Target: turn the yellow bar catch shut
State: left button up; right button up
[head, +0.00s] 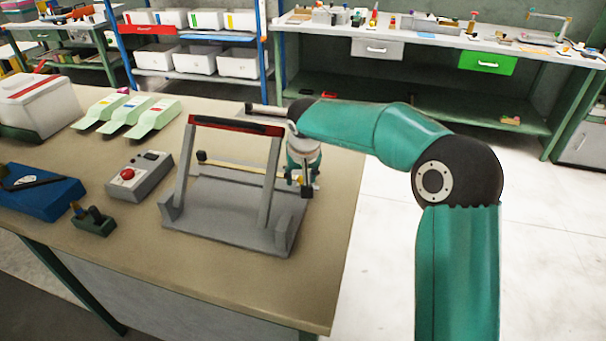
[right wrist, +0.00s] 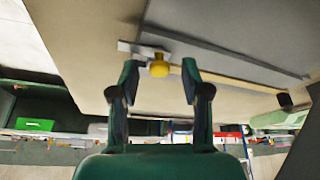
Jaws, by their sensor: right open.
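The grey press (head: 225,215) stands on the bench, its frame upright with a red and black handle bar (head: 235,125) on top. A thin pale-yellow bar (head: 240,168) runs across behind the frame, with a dark knob (head: 201,156) at its left end. In the right wrist view the bar (right wrist: 225,82) runs along the plate's edge from a yellow knob (right wrist: 158,67) to the dark knob (right wrist: 285,100). My right gripper (head: 299,184) is at the bar's right end. Its open fingers (right wrist: 158,76) stand either side of the yellow knob; contact cannot be told. My left gripper is out of view.
A grey control box (head: 140,175) with a red button, a small dark-green holder (head: 93,221) and a blue box (head: 38,195) are left of the press. Pale green bins (head: 128,115) and a white container (head: 38,104) lie farther back. The bench's right edge is close to the press.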

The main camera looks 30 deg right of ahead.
grip_shut()
jog(key=shift+d+r, duration=0.1)
jog(key=shift+d, duration=0.05)
